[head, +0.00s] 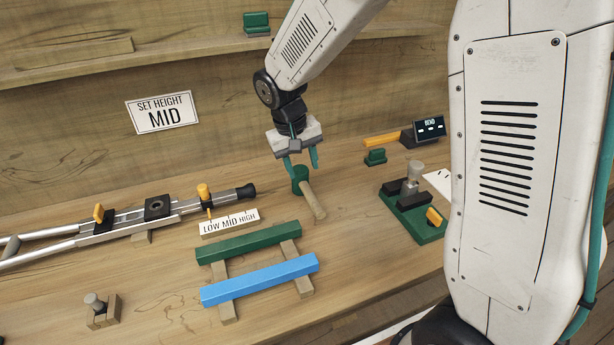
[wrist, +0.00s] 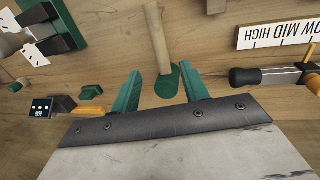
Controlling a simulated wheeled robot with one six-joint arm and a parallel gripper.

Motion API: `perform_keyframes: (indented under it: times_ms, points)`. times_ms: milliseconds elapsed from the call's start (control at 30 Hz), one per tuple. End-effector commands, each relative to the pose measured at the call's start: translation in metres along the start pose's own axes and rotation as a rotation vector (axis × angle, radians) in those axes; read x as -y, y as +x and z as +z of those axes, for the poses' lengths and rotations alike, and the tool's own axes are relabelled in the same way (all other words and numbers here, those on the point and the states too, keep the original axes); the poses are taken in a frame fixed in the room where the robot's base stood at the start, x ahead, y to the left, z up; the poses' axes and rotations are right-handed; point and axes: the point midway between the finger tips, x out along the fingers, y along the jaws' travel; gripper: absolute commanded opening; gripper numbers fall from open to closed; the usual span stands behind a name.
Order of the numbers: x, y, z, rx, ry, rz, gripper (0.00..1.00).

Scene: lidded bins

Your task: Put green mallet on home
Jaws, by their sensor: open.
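The green mallet has a green head (head: 300,186) and a pale wooden handle (head: 314,203) that points toward the front right. It lies on the wooden workbench, behind the green and blue bars. My gripper (head: 301,170) is open and points down over the mallet head. In the wrist view, my gripper's green fingers (wrist: 161,93) stand apart on either side of the mallet's head (wrist: 168,82), and the handle (wrist: 155,40) runs away between them. I cannot tell whether the fingers touch it. No place marked home is readable.
A green bar (head: 248,242) and blue bar (head: 260,279) rest on wooden strips. A crutch-like tube assembly (head: 140,217) lies left, a green clamp fixture (head: 420,230) right. Small green blocks sit on the bench (head: 375,157) and shelf (head: 256,20). A sign (head: 162,113) reads SET HEIGHT MID.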

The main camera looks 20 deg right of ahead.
Motion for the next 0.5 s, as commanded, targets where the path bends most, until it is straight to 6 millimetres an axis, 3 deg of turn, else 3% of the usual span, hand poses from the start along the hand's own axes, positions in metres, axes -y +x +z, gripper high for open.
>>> perform_keyframes:
  times_ms: [267,367,500]
  points:
    - [-0.005,-0.014,0.006,-0.003,0.005,-0.005,0.45]
    - [-0.017,-0.033,0.024,-0.013,0.012,-0.017,0.45]
    - [-0.041,-0.071,0.069,-0.032,0.024,-0.047,0.45]
